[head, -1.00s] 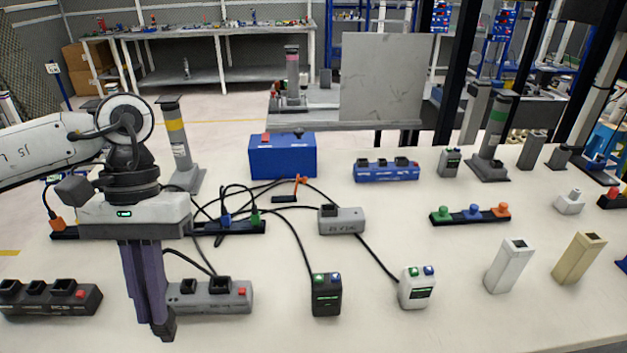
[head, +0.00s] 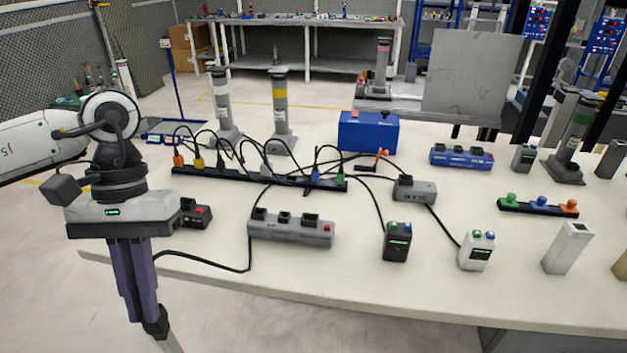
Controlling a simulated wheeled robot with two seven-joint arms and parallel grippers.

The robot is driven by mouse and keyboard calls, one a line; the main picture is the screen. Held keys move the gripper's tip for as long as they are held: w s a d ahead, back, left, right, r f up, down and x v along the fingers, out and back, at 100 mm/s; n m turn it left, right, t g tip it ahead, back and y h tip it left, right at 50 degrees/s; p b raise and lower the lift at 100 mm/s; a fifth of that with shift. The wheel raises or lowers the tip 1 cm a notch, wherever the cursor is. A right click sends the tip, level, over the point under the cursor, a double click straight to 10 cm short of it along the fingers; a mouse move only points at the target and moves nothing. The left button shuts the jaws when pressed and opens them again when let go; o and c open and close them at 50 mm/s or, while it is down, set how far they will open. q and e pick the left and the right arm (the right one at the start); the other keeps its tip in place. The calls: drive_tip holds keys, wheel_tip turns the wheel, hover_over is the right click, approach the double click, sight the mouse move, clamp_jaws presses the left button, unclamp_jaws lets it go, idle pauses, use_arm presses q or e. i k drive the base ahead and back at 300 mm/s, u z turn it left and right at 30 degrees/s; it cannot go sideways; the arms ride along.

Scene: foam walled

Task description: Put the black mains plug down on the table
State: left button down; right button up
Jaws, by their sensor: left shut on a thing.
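My left gripper (head: 143,328) points down at the left of the head view, with its long purple-grey fingers shut. The black mains plug (head: 157,323) is a small dark block at the fingertips, partly hidden by them. In the picture the fingertips and plug appear against the floor, outside the left front edge of the pale table (head: 400,290). A black cable (head: 215,267) runs across the table and passes behind the gripper; I cannot tell whether it joins the plug. My right gripper is not in view.
A grey socket strip (head: 290,231) and a dark one (head: 195,214) stand near the left end. A long black strip (head: 215,174) with coloured plugs and looping cables lies behind. Black (head: 397,243) and white (head: 477,252) boxes stand to the right. The front strip of table is bare.

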sight(362, 204)
drive_tip(key=u, duration=0.2)
drive_tip(key=i, duration=0.55)
drive_tip(key=z, duration=1.15)
drive_tip(key=i, duration=0.5)
drive_tip(key=z, duration=0.05)
